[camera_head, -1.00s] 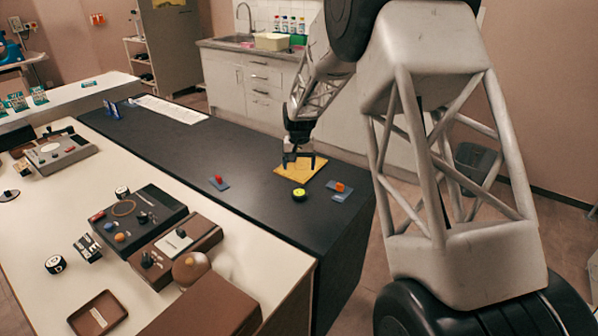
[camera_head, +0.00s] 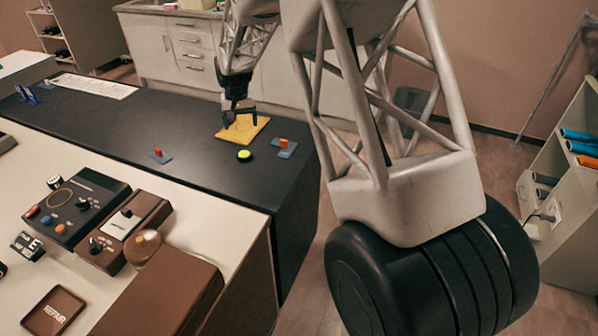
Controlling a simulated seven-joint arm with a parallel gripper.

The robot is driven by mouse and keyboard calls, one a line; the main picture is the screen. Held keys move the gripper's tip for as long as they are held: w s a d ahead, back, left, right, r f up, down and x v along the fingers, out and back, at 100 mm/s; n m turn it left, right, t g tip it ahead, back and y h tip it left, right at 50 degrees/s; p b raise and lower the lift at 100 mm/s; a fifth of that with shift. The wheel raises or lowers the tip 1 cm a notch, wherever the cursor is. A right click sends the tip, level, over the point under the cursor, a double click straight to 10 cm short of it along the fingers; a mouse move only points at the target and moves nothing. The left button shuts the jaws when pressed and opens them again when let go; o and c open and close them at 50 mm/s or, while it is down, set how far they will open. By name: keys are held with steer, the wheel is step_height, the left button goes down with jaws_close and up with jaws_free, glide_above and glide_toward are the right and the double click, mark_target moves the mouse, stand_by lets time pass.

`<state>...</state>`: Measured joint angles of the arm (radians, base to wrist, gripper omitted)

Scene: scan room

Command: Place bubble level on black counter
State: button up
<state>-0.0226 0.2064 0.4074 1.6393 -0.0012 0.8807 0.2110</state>
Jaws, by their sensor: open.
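The bubble level (camera_head: 244,155) is a small round black disc with a yellow-green top. It rests on the black counter (camera_head: 200,130), just in front of a yellow square plate (camera_head: 243,132). My gripper (camera_head: 239,120) is open, pointing down over the yellow plate, behind the bubble level and apart from it. Nothing shows between its fingers. Whether the fingertips touch the plate cannot be told.
A blue pad with an orange piece (camera_head: 284,144) lies right of the level, and a blue pad with a red piece (camera_head: 158,153) lies left. A white table with control boxes (camera_head: 72,207) stands in front. The counter's left stretch is mostly clear.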

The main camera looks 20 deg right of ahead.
steer(key=s+d+r+n+t, duration=0.1)
steer(key=s+r, duration=0.7)
steer(key=s, duration=0.4)
steer(key=s+r, duration=0.8)
steer(key=s, duration=0.3)
steer(key=s+d+n+t, duration=0.1)
steer(key=s, duration=2.8)
steer(key=shift+s+r+t, duration=0.25)
steer(key=shift+r+t, duration=0.05)
steer(key=shift+r, duration=0.15)
